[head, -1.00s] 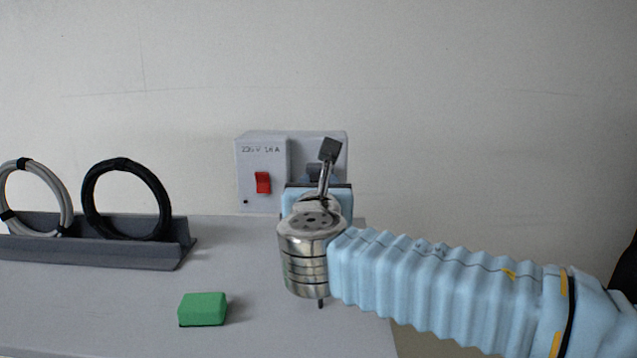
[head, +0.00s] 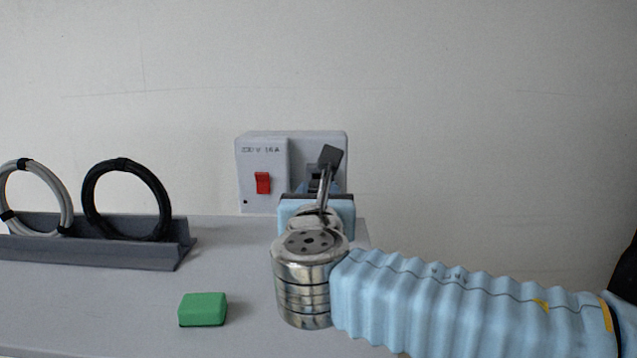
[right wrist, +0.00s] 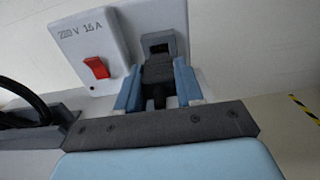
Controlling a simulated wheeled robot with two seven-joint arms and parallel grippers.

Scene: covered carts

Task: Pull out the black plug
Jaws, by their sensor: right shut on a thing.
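The black plug (right wrist: 158,76) is between the two blue fingers of my right gripper (right wrist: 158,88) in the right wrist view, with its cord running back toward the palm. The gripper is shut on it. Just beyond the plug is the dark grey socket (right wrist: 158,42) on the wall box, with a dark recess showing. I cannot tell whether the plug's front end is fully clear of it. In the head view my right gripper (head: 318,188) is in front of the socket (head: 315,172), and its wrist hides most of the plug. My left gripper is not in view.
The grey wall box (head: 262,150) carries a red switch (head: 263,183) left of the socket. A green block (head: 202,309) lies on the cart top (head: 110,305). A grey rack (head: 100,253) at left holds a black cable coil (head: 88,194) and a grey one (head: 65,195).

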